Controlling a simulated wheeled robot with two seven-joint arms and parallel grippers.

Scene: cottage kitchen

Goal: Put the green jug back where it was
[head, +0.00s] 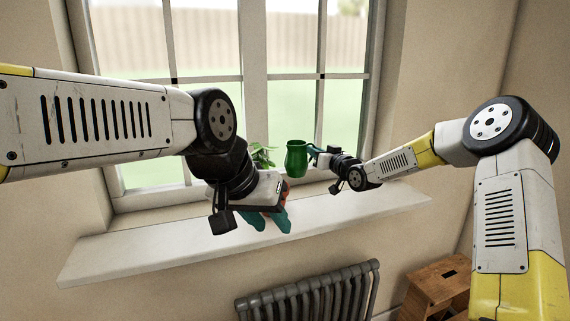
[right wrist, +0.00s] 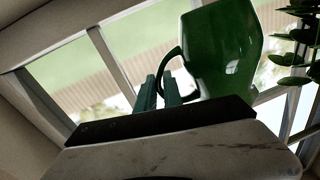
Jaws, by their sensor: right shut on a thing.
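The green jug (head: 297,158) is upright in front of the window, above the white sill (head: 150,246). My right gripper (head: 313,151) reaches it from the right. In the right wrist view the jug (right wrist: 224,50) shows large and glossy, and its dark curved handle is between the teal fingers (right wrist: 160,92), which are shut on it. Whether the jug's base touches anything is not clear. My left gripper (head: 270,221) points down over the front of the sill, its teal fingers apart, with nothing seen between them.
A green potted plant (head: 262,156) stands behind my left gripper, partly hidden; its leaves (right wrist: 303,40) are close to the jug in the right wrist view. A radiator (head: 310,293) and a wooden stool (head: 438,283) stand below. The sill's left and right stretches are clear.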

